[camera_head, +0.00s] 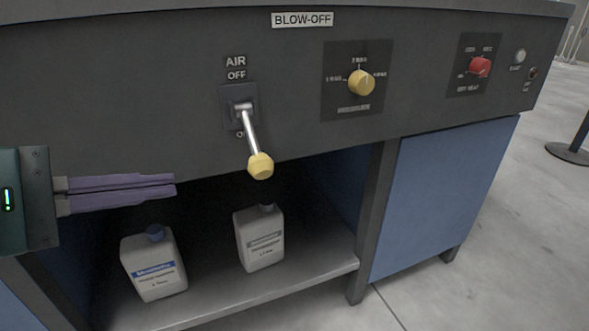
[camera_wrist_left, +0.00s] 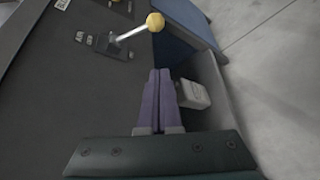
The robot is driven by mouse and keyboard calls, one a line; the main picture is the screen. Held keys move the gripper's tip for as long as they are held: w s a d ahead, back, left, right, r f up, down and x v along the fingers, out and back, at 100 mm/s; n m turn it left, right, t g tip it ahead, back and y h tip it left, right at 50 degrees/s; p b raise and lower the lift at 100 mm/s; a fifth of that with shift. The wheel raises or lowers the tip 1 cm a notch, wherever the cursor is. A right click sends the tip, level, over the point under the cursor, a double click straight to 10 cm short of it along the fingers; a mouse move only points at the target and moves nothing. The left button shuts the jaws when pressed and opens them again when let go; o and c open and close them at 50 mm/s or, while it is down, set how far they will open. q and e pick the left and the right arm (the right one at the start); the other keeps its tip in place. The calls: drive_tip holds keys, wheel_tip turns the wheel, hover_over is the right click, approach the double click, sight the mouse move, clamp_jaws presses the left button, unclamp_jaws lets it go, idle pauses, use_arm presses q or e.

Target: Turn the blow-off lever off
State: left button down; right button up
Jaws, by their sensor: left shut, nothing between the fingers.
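The blow-off lever (camera_head: 253,138) has a metal shaft and a yellow knob. It hangs from a dark plate marked AIR OFF on the panel, pointing down and a little right, with its knob lowest. OFF is lettered above its pivot; a partly covered label shows below it. My left gripper (camera_head: 174,186) is shut and empty, to the left of the knob and slightly lower, apart from it. In the left wrist view the lever (camera_wrist_left: 133,32) is beyond the purple fingertips (camera_wrist_left: 160,72) and to their left. My right gripper is not in view.
Right of the lever are a yellow dial (camera_head: 361,83) and a red dial (camera_head: 480,67). Two white bottles (camera_head: 154,270) (camera_head: 260,243) stand on the shelf (camera_head: 290,289) under the panel. A blue cabinet side (camera_head: 440,195) is at right. Space around the knob is clear.

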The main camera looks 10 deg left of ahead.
sight(253, 141)
use_arm(q)
drive_tip(key=shift+w+a+f+n, duration=0.25)
drive_tip(key=shift+w+f+n, duration=0.1)
drive_tip(key=shift+f, duration=0.2)
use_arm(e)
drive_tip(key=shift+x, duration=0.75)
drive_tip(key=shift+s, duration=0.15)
use_arm(q)
drive_tip(key=w+d, duration=0.5)
drive_tip(key=d, duration=0.2)
drive_tip(key=shift+w+d+f+b, duration=0.15)
drive_tip(key=shift+w+f+b, duration=0.15)
drive_tip(key=shift+w+f, duration=0.1)
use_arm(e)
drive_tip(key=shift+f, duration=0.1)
